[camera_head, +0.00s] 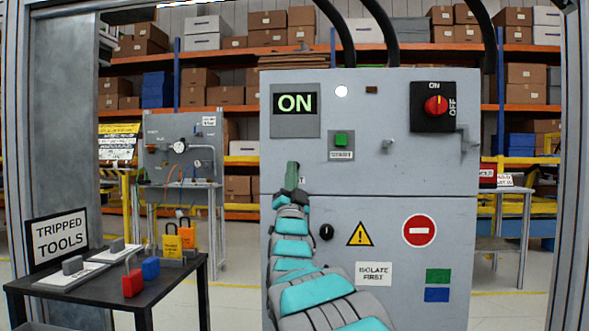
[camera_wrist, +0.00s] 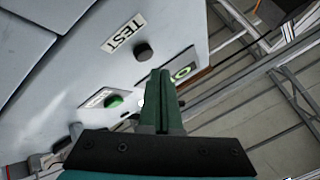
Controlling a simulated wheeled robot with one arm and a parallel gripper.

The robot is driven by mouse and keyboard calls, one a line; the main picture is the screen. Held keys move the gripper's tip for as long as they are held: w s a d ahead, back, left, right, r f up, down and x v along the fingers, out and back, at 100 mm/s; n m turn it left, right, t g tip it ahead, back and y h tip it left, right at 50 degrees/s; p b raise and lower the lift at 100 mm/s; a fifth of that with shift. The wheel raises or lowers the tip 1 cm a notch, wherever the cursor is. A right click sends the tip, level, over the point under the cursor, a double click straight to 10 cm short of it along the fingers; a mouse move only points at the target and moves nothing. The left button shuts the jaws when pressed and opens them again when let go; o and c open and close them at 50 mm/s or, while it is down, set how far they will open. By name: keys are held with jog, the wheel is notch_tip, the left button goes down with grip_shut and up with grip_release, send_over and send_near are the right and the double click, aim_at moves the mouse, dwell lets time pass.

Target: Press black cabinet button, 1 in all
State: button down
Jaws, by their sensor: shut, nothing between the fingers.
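The black button (camera_wrist: 143,52) shows in the wrist view as a round dark knob on the grey cabinet face, beside a white TEST label (camera_wrist: 125,34). In the head view the button is hidden behind my gripper (camera_head: 292,174), and only a sliver of the label shows beside it. My gripper is shut and empty, in front of the upper panel of the grey cabinet (camera_head: 390,160). In the wrist view its fingertips (camera_wrist: 160,74) appear just below the button in the picture. I cannot tell the gap to the cabinet face.
A green button (camera_head: 341,139) sits up and right of my gripper, below a lit white lamp (camera_head: 341,91). The ON display (camera_head: 295,103) is above. A red rotary switch (camera_head: 436,105) is at upper right. A black knob (camera_head: 326,232) is on the lower door. A tool table (camera_head: 135,280) stands left.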

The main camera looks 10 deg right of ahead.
jog(key=s+b, duration=0.1)
jog(key=s, duration=0.1)
jog(key=s+a+b, duration=0.1)
jog(key=s, duration=0.1)
jog(key=shift+s+a, duration=0.1)
jog(key=shift+a, duration=0.1)
dwell(0.7)
